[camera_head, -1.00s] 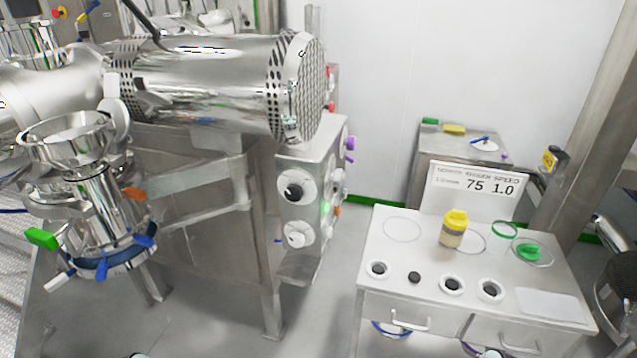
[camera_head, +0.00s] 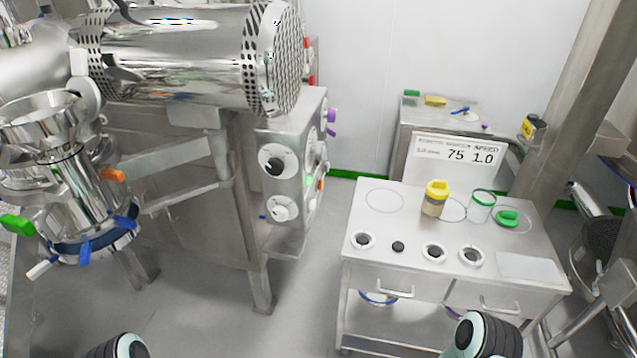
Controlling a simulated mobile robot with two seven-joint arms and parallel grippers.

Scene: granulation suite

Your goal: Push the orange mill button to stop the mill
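The mill's steel control box (camera_head: 291,165) stands left of centre under the big perforated drum. A small orange part (camera_head: 320,184), apparently the orange button, sticks out on the box's right-hand side, seen nearly edge-on. A green glowing spot (camera_head: 306,185) shows just left of it. Parts of my two arms show at the bottom edge, one at left and one at right of centre. Neither gripper's fingers are in view. Both arm parts are well below the control box and apart from it.
A white-topped cart (camera_head: 395,222) with a yellow-capped jar (camera_head: 435,198), a green-rimmed cup (camera_head: 481,206) and a sign (camera_head: 452,160) stands right of the box. Bare floor (camera_head: 318,260) lies between cart and mill. The mill's funnel assembly (camera_head: 66,185) is at left.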

